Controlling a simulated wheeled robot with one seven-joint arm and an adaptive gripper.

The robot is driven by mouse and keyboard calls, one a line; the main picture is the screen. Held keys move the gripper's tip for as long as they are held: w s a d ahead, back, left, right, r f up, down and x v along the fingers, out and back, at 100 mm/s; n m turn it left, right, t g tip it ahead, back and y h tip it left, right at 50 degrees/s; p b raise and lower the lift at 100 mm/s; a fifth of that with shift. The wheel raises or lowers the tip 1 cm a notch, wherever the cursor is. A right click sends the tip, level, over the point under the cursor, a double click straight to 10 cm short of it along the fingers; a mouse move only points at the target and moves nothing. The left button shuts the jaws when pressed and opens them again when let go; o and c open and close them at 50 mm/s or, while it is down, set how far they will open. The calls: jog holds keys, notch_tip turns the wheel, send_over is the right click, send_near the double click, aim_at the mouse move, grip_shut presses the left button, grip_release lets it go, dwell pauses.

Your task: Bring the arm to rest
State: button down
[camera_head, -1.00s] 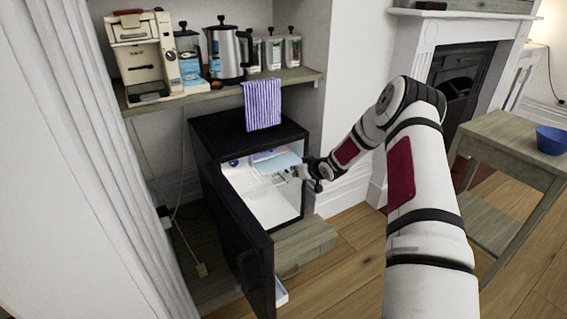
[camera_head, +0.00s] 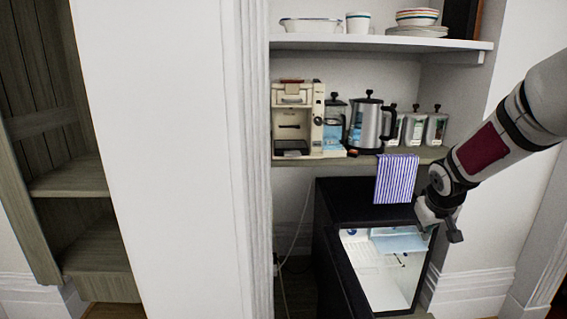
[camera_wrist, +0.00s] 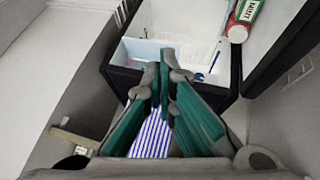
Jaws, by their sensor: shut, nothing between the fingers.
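My arm comes in from the right in the head view, with its wrist bent down beside the small black fridge (camera_head: 345,201). My gripper (camera_wrist: 165,72) shows in the wrist view with its green-padded fingers together and nothing between them. It is in front of the open fridge's white interior in that view. In the head view the gripper end is near the fridge's upper right edge, and its fingertips are hard to make out. The fridge stands open, with a pale blue shelf or tray (camera_head: 400,241) inside.
A striped towel (camera_head: 397,178) hangs over the fridge top. The counter above holds a coffee machine (camera_head: 293,120), a kettle (camera_head: 368,125) and canisters. A shelf with dishes (camera_head: 310,25) is higher up. A red-and-white bottle (camera_wrist: 243,18) is by the fridge door. A white wall panel (camera_head: 160,150) stands left.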

jog(key=s+a+r+g, duration=0.1)
jog(key=s+a+r, duration=0.2)
jog(key=s, duration=0.4)
jog(key=s+a+r+m+g, duration=0.1)
jog(key=s+a+r, duration=0.25)
jog(key=s, duration=0.45)
jog(key=s+a+r+g, duration=0.1)
jog(key=s+a+r, duration=0.2)
jog(key=s, duration=0.4)
jog(key=s+a+g+y, duration=0.1)
jog(key=s+a, duration=0.3)
jog(key=s, duration=0.7)
jog(key=s+a+g+y, duration=0.15)
jog(key=s+a, duration=0.25)
jog(key=s, duration=0.8)
notch_tip(320, 180, up, 29)
jog(key=t+p, duration=0.4)
jog(key=p, duration=2.4)
jog(key=shift+d, duration=0.35)
jog(key=shift+f, duration=0.1)
